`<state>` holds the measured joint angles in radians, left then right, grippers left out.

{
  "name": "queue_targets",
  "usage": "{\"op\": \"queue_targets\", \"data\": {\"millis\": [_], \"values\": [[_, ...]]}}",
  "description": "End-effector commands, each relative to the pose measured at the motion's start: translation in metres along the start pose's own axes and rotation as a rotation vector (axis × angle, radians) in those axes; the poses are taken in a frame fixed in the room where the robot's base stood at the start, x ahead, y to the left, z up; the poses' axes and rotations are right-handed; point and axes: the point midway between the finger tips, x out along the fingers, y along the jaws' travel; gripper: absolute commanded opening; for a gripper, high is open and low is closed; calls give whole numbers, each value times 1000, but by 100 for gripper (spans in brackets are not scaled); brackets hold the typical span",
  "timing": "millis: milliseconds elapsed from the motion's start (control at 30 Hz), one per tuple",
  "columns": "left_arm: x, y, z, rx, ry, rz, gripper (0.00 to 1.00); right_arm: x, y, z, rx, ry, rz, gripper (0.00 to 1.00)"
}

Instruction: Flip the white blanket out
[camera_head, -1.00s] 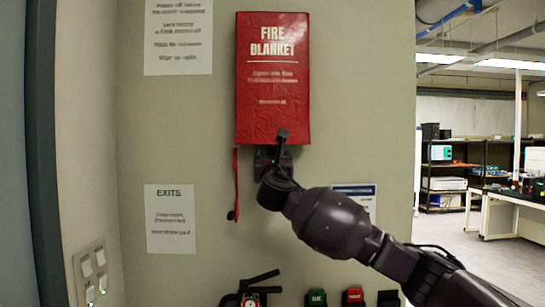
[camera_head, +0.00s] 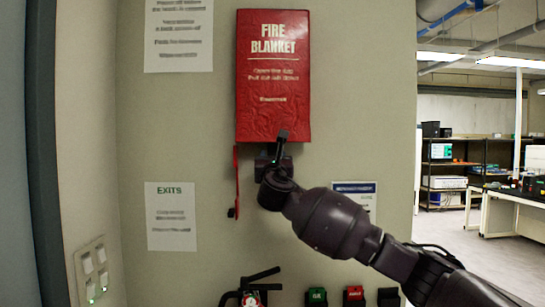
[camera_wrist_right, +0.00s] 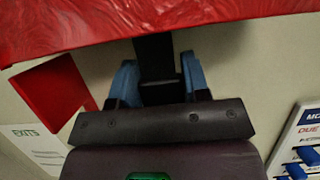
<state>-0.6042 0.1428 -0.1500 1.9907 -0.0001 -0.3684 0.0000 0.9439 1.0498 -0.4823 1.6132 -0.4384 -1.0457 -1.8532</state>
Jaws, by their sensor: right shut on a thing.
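The red fire blanket pouch (camera_head: 273,75) hangs on the wall in the head view, and its lower edge fills the top of the right wrist view (camera_wrist_right: 150,22). My right gripper (camera_head: 277,158) is just under the pouch. In the right wrist view its blue-tipped fingers (camera_wrist_right: 160,75) are shut on a black strap (camera_wrist_right: 154,52) that comes down from the pouch's underside. A red strap (camera_head: 236,175) hangs free to the left; it also shows in the right wrist view (camera_wrist_right: 52,92). No white blanket is visible. My left gripper is out of view.
An exits sign (camera_head: 171,216) and a notice (camera_head: 178,35) are on the wall left of the pouch. A fire extinguisher (camera_head: 251,294) and small red and green boxes are below. Light switches (camera_head: 91,270) are at lower left. An open room with shelves (camera_head: 448,172) lies right.

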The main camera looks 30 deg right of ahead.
Motion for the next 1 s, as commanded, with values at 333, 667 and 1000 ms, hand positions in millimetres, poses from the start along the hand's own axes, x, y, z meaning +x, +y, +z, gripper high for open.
{"op": "queue_targets", "data": {"millis": [333, 667, 1000], "values": [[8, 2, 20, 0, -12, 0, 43, -34, 1, -82, -2, 8, 3, 0], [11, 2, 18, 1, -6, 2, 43, -38, 1, -91, -1, 7, 3, 0], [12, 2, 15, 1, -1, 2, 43, -38, 1, -90, -1, 6, 2, 68]]}}
